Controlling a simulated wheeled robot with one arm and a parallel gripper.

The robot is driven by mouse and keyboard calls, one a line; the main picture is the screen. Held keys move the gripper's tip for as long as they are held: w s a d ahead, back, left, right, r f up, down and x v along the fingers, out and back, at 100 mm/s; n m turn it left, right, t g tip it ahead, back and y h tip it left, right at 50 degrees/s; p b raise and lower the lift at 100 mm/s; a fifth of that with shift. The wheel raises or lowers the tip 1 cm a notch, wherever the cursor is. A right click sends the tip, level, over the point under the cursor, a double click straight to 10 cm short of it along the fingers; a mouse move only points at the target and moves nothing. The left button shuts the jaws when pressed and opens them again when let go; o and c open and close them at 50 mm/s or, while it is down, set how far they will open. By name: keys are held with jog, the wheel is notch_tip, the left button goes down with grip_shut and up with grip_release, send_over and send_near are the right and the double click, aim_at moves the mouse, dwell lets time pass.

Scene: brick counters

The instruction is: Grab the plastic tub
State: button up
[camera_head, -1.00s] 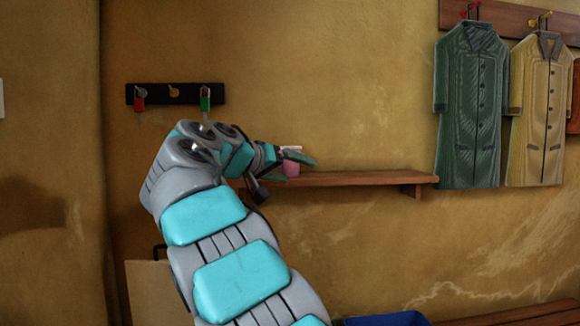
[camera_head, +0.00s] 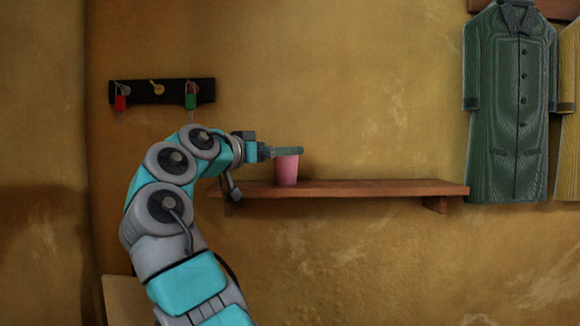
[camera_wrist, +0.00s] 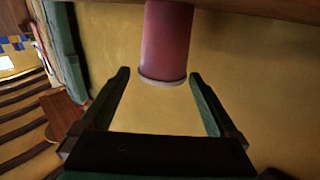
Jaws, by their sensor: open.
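The plastic tub (camera_head: 287,170) is a small pink cup-like container standing on the left part of a wooden wall shelf in the head view. In the wrist view the tub (camera_wrist: 167,40) hangs into the picture from the top, its pale rim towards my fingers. My gripper (camera_head: 288,151) is level with the tub's top, and a green finger crosses in front of its rim. In the wrist view my gripper (camera_wrist: 160,82) is open, with one green finger on each side of the tub's rim. Gaps show between fingers and tub.
The wooden shelf (camera_head: 380,188) is clear to the right of the tub. A dark key rack (camera_head: 140,92) with red and green padlocks hangs at the upper left. A green coat (camera_head: 510,110) hangs at the right. The wall is close behind.

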jog(key=shift+f+p+x, duration=0.15)
jog(key=shift+p+x, duration=0.05)
jog(key=shift+x, duration=1.35)
jog(key=shift+f+p+x, duration=0.1)
jog(key=shift+p+x, duration=0.1)
jog(key=shift+x, duration=1.3)
jog(key=shift+w+a, duration=0.1)
jog(key=shift+a, duration=0.05)
jog(key=c, duration=1.1)
jog(key=shift+r, duration=0.2)
